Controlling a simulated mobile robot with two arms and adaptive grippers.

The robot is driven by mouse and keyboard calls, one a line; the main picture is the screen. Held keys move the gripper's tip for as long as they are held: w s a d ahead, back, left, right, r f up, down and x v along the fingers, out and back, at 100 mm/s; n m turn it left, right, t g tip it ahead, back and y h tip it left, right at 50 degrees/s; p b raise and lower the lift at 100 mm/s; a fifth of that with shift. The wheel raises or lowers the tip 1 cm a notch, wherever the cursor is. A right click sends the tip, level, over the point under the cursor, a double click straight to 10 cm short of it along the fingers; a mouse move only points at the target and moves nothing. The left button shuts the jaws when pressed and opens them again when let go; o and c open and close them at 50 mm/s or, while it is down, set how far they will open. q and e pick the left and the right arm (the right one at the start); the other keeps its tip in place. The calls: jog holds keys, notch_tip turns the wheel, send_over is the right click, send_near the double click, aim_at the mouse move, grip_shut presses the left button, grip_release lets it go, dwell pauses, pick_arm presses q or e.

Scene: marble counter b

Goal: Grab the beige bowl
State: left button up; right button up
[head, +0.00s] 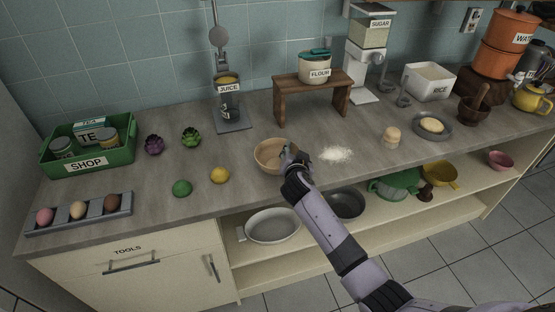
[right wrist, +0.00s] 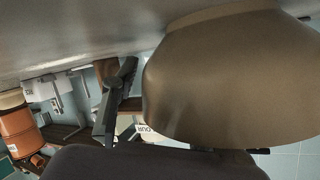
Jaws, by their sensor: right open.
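The beige bowl (head: 264,161) stands upright on the counter near its front edge, left of a patch of flour. My right gripper (head: 292,155) is at the bowl's right rim in the head view and hides part of that side. In the right wrist view the bowl (right wrist: 230,80) fills the right half, very close, and one dark finger (right wrist: 115,105) shows to the left of it. The other finger is mostly hidden. The gripper is open, and I cannot tell whether it touches the bowl. My left gripper is not in view.
Spilled flour (head: 337,155) lies right of my gripper. A yellow lemon (head: 220,175) and a green lime (head: 182,188) lie left of the bowl. A wooden stand (head: 312,82) with a flour jar (head: 314,68) is behind. Pans and bowls fill the shelf below.

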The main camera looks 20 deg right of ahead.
jog(key=shift+c, duration=0.5)
grip_shut()
